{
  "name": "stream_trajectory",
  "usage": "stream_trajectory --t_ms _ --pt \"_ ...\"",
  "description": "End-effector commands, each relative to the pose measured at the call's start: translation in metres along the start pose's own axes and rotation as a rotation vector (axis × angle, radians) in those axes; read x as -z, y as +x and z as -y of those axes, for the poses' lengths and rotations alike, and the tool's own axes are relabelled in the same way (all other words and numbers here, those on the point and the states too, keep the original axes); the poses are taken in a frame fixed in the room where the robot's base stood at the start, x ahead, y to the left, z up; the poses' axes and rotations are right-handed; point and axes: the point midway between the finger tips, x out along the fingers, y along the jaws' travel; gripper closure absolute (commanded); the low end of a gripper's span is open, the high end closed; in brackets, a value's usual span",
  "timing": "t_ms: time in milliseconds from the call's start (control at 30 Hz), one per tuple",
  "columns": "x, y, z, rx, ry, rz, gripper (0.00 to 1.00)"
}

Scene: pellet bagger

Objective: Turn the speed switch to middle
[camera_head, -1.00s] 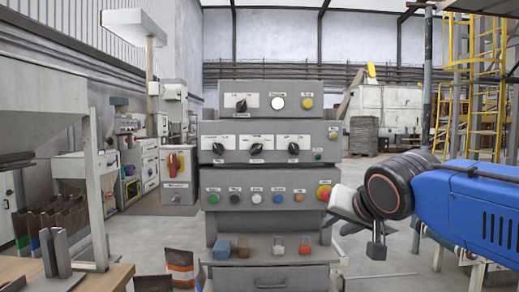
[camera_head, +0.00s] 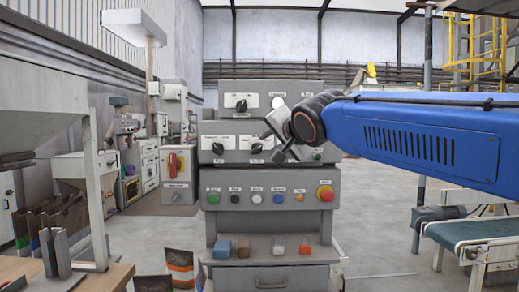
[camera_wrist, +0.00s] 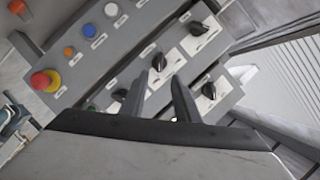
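The grey control panel (camera_head: 230,170) shows a middle row of black rotary switches on white plates. The left switch (camera_head: 218,148) and middle switch (camera_head: 256,148) are visible in the head view; my gripper (camera_head: 270,147) hides the right one. The labels are too small to read, so I cannot tell which is the speed switch. In the wrist view my gripper (camera_wrist: 159,80) is open and empty, its fingers apart. The middle switch (camera_wrist: 158,62) shows between and just beyond the fingertips. The right switch (camera_wrist: 119,95) is partly behind one finger.
Below are coloured push buttons and a red emergency stop (camera_head: 325,193). Another black switch (camera_head: 241,105) sits on the upper panel. Small blocks stand on the shelf beneath (camera_head: 262,252). A conveyor (camera_head: 480,232) is at the right.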

Motion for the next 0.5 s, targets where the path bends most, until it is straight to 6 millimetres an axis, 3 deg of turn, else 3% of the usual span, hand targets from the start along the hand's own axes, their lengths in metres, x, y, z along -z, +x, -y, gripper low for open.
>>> stream_trajectory --t_ms 500 --pt "0.000 0.086 0.000 0.000 0.000 0.000 0.71"
